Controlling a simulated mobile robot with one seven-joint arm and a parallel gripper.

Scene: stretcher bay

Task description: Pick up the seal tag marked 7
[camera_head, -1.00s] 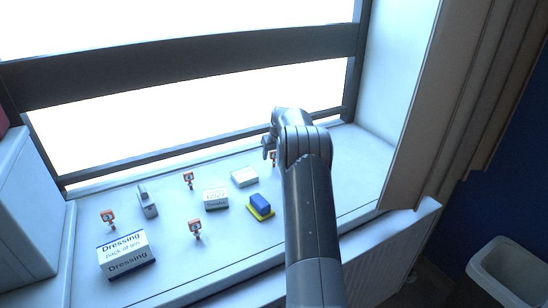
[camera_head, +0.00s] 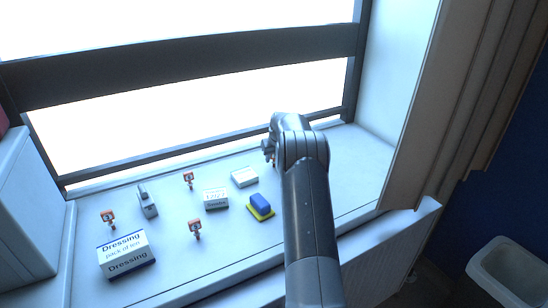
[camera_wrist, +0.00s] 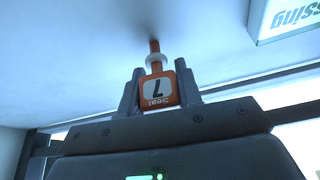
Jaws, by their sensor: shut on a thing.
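The seal tag marked 7 (camera_wrist: 158,91) is orange with a white face reading "Seal 7", upside down in the wrist view. My gripper (camera_wrist: 161,88) is shut on it, one finger on each side of its head. Its orange stem and white collar point away from the gripper. I cannot tell whether the stem touches the sill. In the head view my gripper (camera_head: 268,152) is at the right part of the sill, mostly hidden by my arm. Other orange seal tags stand at the left (camera_head: 109,218), the back (camera_head: 188,179) and the front (camera_head: 195,228); their marks are too small to read.
The window sill (camera_head: 310,190) holds a large Dressing box (camera_head: 126,254), a small Dressing box (camera_head: 215,198), a white box (camera_head: 244,177), a grey clip-like object (camera_head: 147,202) and a blue-and-yellow block (camera_head: 260,206). A white cabinet stands at left. The sill's right end is clear.

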